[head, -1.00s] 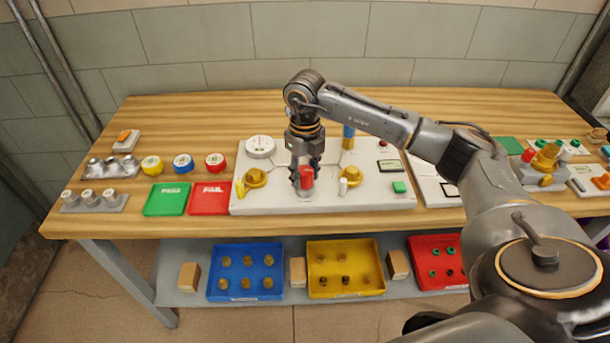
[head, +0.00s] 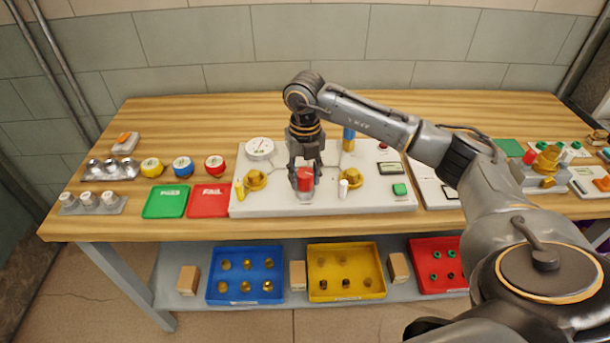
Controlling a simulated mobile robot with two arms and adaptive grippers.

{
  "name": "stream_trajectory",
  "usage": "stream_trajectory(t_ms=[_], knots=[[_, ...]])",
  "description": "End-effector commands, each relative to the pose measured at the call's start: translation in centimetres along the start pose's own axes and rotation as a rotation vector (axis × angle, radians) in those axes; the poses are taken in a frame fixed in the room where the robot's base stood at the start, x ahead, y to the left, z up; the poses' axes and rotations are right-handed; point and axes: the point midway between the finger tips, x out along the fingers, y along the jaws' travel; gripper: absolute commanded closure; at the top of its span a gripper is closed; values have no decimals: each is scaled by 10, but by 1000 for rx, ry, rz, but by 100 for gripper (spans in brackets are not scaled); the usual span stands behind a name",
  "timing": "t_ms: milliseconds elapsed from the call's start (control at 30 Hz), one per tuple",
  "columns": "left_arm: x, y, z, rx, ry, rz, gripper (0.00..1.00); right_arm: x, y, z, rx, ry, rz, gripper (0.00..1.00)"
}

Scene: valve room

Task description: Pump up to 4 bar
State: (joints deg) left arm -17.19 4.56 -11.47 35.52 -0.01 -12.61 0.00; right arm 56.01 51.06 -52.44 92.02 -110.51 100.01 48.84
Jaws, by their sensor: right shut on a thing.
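A white panel board (head: 270,203) lies on the wooden bench. A round white gauge (head: 259,148) with a dark needle is at its back left; its reading is too small to tell. A red pump handle (head: 306,177) stands at the board's middle. My right gripper (head: 305,182) comes down from above and is shut on the red handle, hiding part of it and what is beneath. Brass valves stand left (head: 255,179) and right (head: 353,176) of the handle. A small display (head: 390,168) and a green button (head: 400,189) are at the board's right. My left gripper is not in view.
Left of the board are a green tray (head: 166,202), a red tray (head: 209,200) and several coloured rolls and metal fittings. A second white board (head: 432,187) is on the right, partly behind my arm. The bench (head: 220,115) is clear along the back.

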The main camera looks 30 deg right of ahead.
Motion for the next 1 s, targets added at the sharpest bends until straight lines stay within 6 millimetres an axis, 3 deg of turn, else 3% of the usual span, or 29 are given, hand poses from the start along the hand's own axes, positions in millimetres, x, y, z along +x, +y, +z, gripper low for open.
stream_trajectory(t_ms=[167,200,300,667,767,1000], knots=[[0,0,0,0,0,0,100,-2,0,1,0,-4,1,93],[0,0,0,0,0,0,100,-2,0,1,0,-4,1,55],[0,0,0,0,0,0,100,-1,0,1,0,-4,1,38],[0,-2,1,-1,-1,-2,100,-4,0,1,-1,-3,1,38],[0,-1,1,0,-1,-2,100,-15,0,1,-1,-4,1,38],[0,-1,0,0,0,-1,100,-66,0,2,-2,-7,2,38]])
